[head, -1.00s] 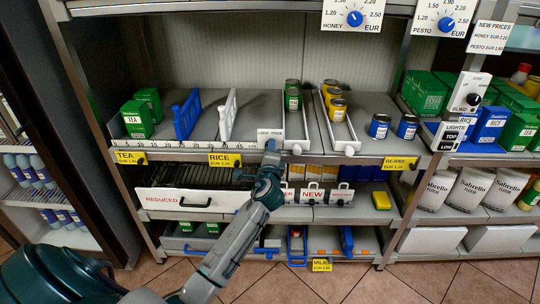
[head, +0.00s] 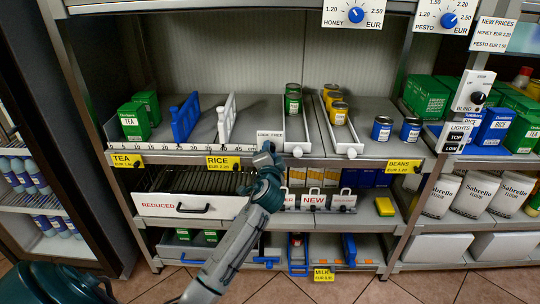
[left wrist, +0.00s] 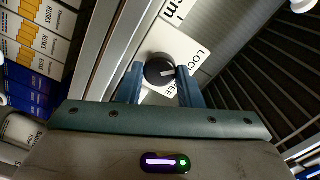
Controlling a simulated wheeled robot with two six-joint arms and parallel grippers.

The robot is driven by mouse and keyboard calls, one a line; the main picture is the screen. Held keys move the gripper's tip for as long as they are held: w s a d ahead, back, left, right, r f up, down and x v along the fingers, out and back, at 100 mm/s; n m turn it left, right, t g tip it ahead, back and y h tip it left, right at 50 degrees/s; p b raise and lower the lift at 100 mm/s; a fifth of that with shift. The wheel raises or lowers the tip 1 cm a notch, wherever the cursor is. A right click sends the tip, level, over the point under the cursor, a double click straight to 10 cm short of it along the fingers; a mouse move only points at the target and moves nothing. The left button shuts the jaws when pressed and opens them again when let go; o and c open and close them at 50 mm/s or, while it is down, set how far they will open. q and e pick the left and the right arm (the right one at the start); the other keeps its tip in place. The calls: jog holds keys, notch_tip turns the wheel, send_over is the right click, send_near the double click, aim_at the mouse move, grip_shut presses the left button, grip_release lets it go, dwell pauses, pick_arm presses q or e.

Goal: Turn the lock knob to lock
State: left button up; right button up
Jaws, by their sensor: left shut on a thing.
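The lock knob (left wrist: 159,70) is a round black knob with a white pointer mark, on a white plate (left wrist: 205,52) with lettering starting "LOC" and more lettering below the knob, partly hidden. In the left wrist view the pointer mark points right, slightly up, toward the right-hand finger. My left gripper (left wrist: 160,76) has its two blue fingers closed on either side of the knob. In the head view the lock plate (head: 270,134) sits on the shelf's front rail, and my left gripper (head: 267,150) is just below it, hiding the knob. My right gripper is not in view.
A white divider (head: 227,119) and blue divider (head: 185,118) stand on the shelf to the left. A white can chute (head: 350,148) is just to the right. Below are a white REDUCED drawer (head: 190,205) and the NEW bins (head: 314,201).

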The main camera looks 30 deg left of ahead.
pick_arm(q)
jog(key=shift+f, duration=0.1)
dwell(0.4)
jog(key=o, duration=1)
jog(key=shift+c, duration=0.2)
jog(key=v, duration=1.1)
jog(key=shift+a, duration=0.15)
